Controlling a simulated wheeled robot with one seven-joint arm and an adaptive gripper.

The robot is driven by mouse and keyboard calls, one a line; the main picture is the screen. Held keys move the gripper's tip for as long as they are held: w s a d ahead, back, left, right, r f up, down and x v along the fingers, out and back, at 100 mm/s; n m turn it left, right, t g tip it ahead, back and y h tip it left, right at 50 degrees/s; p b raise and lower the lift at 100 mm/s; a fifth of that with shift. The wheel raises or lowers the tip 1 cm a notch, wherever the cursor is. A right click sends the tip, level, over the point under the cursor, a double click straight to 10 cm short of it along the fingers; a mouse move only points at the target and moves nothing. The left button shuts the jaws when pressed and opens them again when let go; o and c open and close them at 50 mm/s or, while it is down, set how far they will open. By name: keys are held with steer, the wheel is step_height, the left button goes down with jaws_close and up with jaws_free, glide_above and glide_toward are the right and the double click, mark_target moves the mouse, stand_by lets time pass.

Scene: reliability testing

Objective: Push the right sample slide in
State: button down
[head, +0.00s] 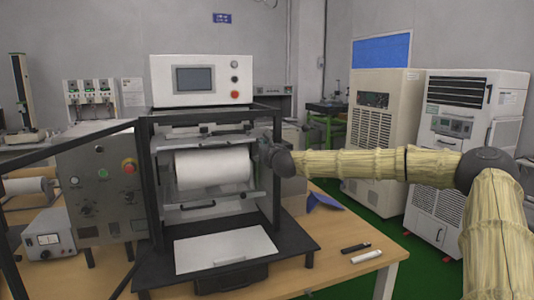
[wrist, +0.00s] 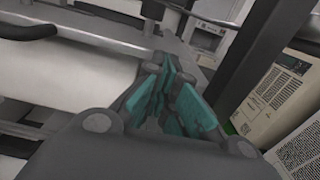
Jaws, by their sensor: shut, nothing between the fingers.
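A white roll (head: 212,168) lies across the open bay of the test machine, between two grey crossbars with dark handles. The lower bar (head: 210,207) is below the roll; the upper bar (head: 205,143) is above it. I cannot tell which part is the right sample slide. My gripper (wrist: 170,95) is shut and empty, its teal finger pads close together near the roll's right end and a grey bar. In the head view it is at the bay's right side, by the black frame post; its fingertips are hidden there. A dark handle (wrist: 28,31) shows at upper left in the wrist view.
The black frame post (wrist: 255,55) stands close to the right of my gripper. A white plate (head: 226,250) lies in front of the machine. Two marker-like sticks (head: 366,256) and a blue object (head: 322,201) lie on the wooden table. Tall cabinets stand behind at right.

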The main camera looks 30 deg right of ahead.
steer(key=b+v, duration=0.2)
steer(key=v, duration=1.1)
steer(key=shift+s+f, duration=0.3)
steer(key=shift+s, duration=0.05)
